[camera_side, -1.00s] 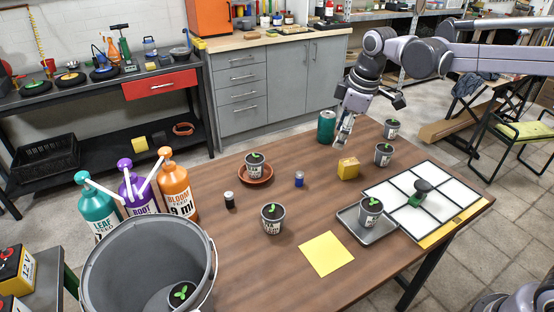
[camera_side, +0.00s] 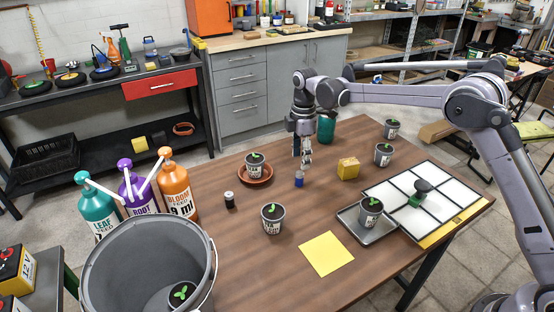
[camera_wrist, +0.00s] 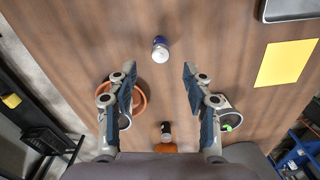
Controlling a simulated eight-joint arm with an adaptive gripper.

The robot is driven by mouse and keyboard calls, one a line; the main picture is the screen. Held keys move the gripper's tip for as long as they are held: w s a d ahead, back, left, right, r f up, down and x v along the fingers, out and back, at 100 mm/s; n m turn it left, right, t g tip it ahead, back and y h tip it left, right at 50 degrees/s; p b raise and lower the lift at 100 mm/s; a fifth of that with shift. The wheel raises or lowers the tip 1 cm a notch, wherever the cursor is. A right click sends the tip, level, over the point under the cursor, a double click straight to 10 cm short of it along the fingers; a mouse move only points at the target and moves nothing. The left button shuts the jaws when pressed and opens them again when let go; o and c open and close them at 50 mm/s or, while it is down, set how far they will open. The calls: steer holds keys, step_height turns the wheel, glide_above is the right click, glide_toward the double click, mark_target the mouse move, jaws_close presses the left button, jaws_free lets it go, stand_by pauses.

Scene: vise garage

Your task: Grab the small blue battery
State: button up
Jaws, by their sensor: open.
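The small blue battery (camera_side: 299,180) stands upright near the middle of the brown wooden table (camera_side: 240,270), with a light metallic top. In the wrist view the battery (camera_wrist: 160,50) lies beyond the fingertips, close to midway between their lines. My gripper (camera_side: 302,160) points down just above the battery in the side view. In the wrist view my gripper (camera_wrist: 158,72) has its two fingers wide apart with nothing between them. I cannot tell the exact height of the fingertips over the battery.
A black-and-white cylinder (camera_side: 229,200), a potted seedling in a terracotta saucer (camera_side: 268,178), another pot (camera_side: 272,219) and a yellow box (camera_side: 348,169) stand around the battery. A teal can (camera_side: 326,128) is behind. A yellow sheet (camera_side: 326,254) lies in front.

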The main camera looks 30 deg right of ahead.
mark_target(300, 172)
steer(key=shift+f, duration=4.05)
jaws_close()
